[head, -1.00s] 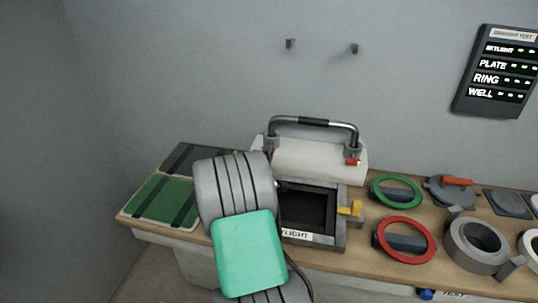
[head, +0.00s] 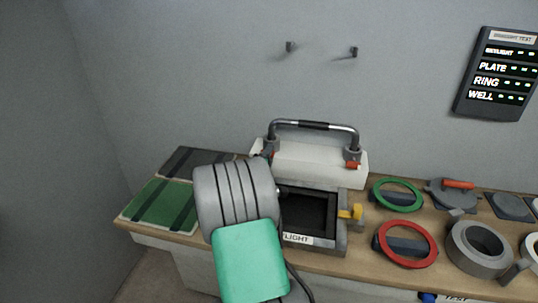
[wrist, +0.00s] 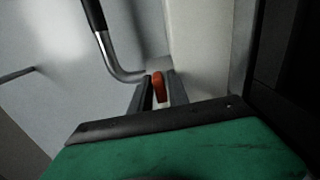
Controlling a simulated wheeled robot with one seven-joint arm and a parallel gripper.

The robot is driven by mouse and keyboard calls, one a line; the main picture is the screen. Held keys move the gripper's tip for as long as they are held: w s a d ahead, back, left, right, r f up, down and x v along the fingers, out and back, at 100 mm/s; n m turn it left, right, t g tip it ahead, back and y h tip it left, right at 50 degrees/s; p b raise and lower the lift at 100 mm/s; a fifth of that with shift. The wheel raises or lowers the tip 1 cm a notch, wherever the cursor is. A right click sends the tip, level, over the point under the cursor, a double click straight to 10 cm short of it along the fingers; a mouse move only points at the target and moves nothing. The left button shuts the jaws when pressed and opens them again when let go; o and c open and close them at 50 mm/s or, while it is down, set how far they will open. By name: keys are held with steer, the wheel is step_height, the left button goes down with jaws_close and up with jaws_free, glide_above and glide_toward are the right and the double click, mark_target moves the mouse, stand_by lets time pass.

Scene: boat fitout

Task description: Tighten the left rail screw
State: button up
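The skylight unit (head: 340,228) stands on the bench, with a bent metal rail (head: 314,125) on its white back part. The left rail screw is an orange-red piece at the rail's foot; the wrist view shows it (wrist: 158,88) between the two dark fingertips of my gripper (wrist: 160,92). The fingers lie close on both sides of it; I cannot tell whether they press on it. In the head view my arm covers the gripper and most of the left rail foot. The right rail screw (head: 353,165) shows orange-red at the right foot.
A yellow latch (head: 350,212) sticks out on the unit's right. Green ring (head: 397,195), red ring (head: 407,245) and grey well (head: 482,247) lie to the right. A green panel (head: 160,206) lies left. A wall display (head: 497,75) hangs upper right.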

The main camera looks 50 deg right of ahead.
steer(key=shift+a, duration=0.1)
steer(key=b+v, duration=0.1)
steer(key=v, duration=0.6)
steer(key=shift+s+a, duration=0.25)
steer(key=shift+a, duration=0.1)
